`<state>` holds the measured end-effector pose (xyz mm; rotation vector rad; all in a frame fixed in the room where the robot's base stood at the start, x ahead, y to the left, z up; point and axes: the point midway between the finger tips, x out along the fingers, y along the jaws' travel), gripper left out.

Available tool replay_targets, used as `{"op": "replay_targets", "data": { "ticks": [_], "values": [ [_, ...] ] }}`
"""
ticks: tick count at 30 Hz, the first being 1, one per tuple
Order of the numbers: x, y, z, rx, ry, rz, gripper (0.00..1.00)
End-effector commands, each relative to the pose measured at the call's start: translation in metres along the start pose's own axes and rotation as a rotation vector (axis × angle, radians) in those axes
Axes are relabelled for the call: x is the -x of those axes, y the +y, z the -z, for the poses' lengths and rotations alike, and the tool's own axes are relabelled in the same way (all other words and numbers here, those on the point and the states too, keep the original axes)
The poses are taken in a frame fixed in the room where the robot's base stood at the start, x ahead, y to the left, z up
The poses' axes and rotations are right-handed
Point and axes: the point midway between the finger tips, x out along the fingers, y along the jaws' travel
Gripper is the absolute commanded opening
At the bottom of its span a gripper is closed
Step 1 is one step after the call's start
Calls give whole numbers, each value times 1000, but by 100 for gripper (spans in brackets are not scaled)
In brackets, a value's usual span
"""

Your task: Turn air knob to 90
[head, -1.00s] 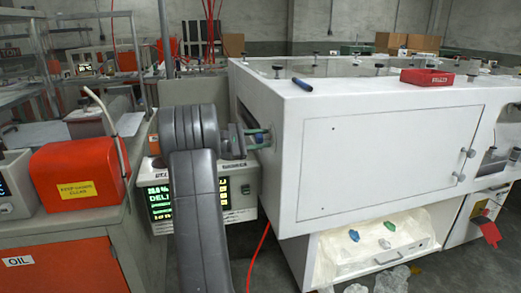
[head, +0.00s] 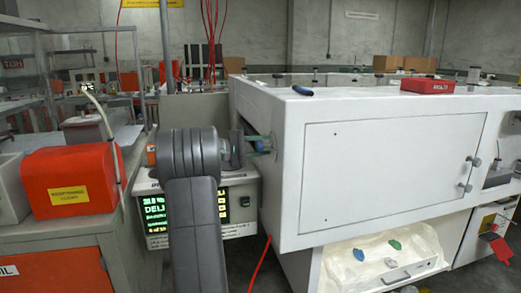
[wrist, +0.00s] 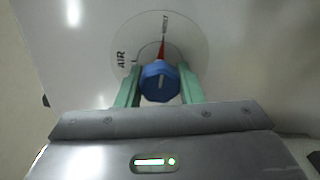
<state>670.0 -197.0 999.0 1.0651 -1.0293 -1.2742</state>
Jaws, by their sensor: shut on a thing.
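The blue air knob (wrist: 160,80) sits on a round pale dial plate (wrist: 135,42) marked AIR in the wrist view. A red pointer (wrist: 162,48) shows on the dial just above the knob, and a pale line marks the knob's face. My gripper (wrist: 160,88) has its green fingers on either side of the knob and is shut on it. In the head view my gripper (head: 266,143) reaches the left end face of the white cabinet (head: 390,165). The knob is mostly hidden there, and the dial's numbers are too blurred to read.
A monitor with green text (head: 205,207) stands behind my arm, close below the gripper. An orange box (head: 70,182) is on the bench at left. A red cable (head: 259,264) hangs below.

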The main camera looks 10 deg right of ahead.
Motion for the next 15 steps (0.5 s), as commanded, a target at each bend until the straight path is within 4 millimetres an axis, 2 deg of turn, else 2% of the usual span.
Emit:
{"op": "replay_targets", "data": {
  "ticks": [11, 12, 14, 15],
  "values": [
    [0, -1, 0, -3, -1, 2, 11],
    [0, -1, 0, -3, -1, 1, 42],
    [0, -1, 0, -3, 0, 1, 53],
    [0, -1, 0, -3, 0, 1, 55]
  ]
}}
